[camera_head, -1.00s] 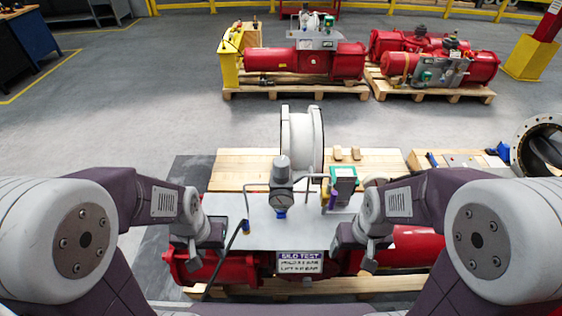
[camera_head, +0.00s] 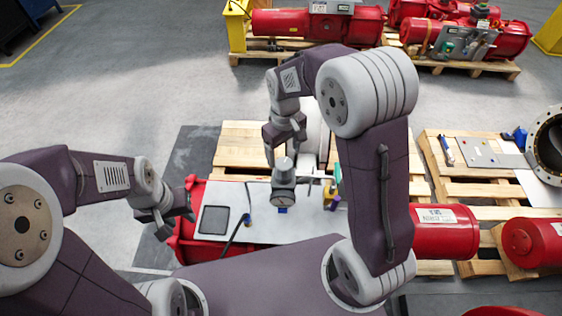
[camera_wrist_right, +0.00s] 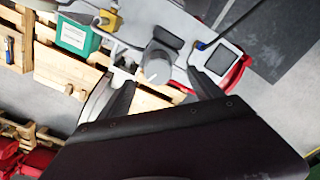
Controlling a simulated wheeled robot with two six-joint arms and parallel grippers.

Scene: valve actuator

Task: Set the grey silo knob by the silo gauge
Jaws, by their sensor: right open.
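The grey silo knob (camera_head: 284,166) is the upright round cap on top of a grey regulator on the pale plate (camera_head: 258,226). The round silo gauge (camera_head: 284,200) sits on the regulator's front, below the knob; its reading is too small to make out. My right gripper (camera_head: 280,153) is open and points down just behind the knob. In the right wrist view the knob (camera_wrist_right: 156,68) shows beyond and between the spread fingers (camera_wrist_right: 163,92), with no visible grip on it. My left gripper (camera_head: 172,218) hangs by the plate's left end, away from the knob; its jaw opening is unclear.
A green-and-white box (camera_wrist_right: 77,36) and a yellow fitting (camera_head: 329,193) stand right of the regulator. A dark square panel (camera_head: 214,220) and a black hose (camera_head: 237,232) are to its left. Red cylinders (camera_head: 447,232) and pallets (camera_head: 463,187) lie to the right.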

